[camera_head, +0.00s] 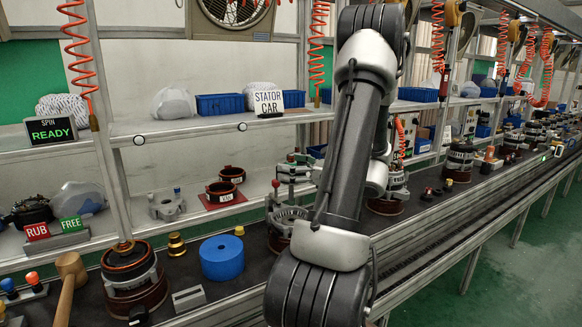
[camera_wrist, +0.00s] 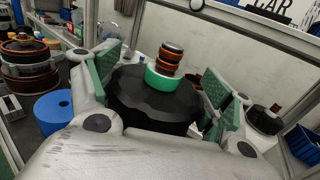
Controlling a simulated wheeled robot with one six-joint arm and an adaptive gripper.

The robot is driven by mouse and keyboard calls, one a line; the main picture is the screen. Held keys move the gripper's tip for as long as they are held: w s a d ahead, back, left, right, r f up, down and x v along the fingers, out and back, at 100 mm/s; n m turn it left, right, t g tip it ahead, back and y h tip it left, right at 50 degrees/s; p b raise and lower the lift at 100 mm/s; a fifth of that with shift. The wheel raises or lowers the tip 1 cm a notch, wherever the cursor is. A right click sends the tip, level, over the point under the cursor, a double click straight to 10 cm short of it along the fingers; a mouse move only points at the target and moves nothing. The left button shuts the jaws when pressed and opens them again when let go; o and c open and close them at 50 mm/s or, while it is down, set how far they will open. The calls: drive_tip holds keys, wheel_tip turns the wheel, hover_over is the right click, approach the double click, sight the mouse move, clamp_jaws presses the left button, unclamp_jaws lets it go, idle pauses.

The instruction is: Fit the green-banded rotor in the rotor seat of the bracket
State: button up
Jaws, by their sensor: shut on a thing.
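The green-banded rotor (camera_wrist: 150,101) is in my gripper (camera_wrist: 165,88) in the wrist view. It has a dark faceted body, a green band (camera_wrist: 164,79) and a stack of dark and copper-coloured rings on its shaft end. The green-padded fingers stand on either side of its body. In the head view my arm covers the middle, and I cannot make out the gripper or rotor there. A light-grey lobed bracket (camera_head: 167,207) lies on the shelf left of the arm. I cannot tell if it is the one with the rotor seat.
A blue cylinder (camera_head: 222,258), a brass piece (camera_head: 176,245) and a dark alternator stack (camera_head: 133,278) stand on the bench. A mallet (camera_head: 69,283) is at the left. Alternator units line the conveyor at the right.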

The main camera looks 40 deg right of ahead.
drive_tip(key=shift+f, duration=2.5)
wheel_tip(320, 180, down, 8)
idle(3.9)
drive_tip(key=o, duration=2)
drive_tip(key=shift+o, duration=0.3)
drive_tip(key=shift+f, duration=0.15)
drive_tip(key=shift+s, duration=0.15)
drive_tip(key=v, duration=1.1)
drive_tip(key=shift+s+d, duration=0.15)
drive_tip(key=shift+s, duration=0.25)
